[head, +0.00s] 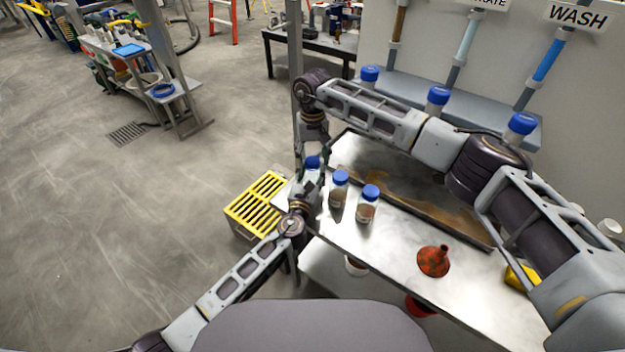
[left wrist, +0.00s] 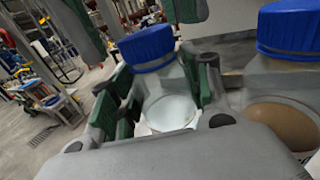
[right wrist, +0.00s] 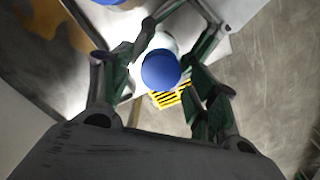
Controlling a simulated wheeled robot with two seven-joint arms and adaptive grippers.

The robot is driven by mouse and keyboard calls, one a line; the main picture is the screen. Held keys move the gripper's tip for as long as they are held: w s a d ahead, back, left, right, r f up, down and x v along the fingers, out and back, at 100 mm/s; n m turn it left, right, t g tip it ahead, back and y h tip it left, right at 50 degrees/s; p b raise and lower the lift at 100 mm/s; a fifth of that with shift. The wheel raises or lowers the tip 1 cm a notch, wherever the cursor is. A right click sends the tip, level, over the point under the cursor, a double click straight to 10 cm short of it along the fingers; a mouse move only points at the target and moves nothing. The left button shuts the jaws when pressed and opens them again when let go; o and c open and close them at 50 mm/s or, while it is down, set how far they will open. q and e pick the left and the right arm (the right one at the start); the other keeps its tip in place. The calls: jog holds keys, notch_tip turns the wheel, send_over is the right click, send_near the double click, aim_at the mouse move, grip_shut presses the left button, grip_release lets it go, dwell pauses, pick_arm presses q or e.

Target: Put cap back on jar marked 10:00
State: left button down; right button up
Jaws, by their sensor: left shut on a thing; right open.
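A clear jar with pale contents (left wrist: 170,112) stands at the table's left corner, its blue cap (head: 312,162) on top. The cap also shows in the left wrist view (left wrist: 147,48) and the right wrist view (right wrist: 161,70). It sits at the jar's mouth; I cannot tell whether it is tight. My left gripper (head: 304,186) is shut on this jar's body from the side. My right gripper (head: 312,152) points down from above, open, its fingers on either side of the cap with gaps. No time marking is readable on any jar.
Several capped jars stand on the back shelf (head: 400,92). A red funnel (head: 433,261) is on the table (head: 385,250). A yellow-topped crate (head: 256,204) is left.

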jog(key=shift+f, duration=0.45)
jog(key=shift+c, duration=0.4)
jog(key=c, duration=1)
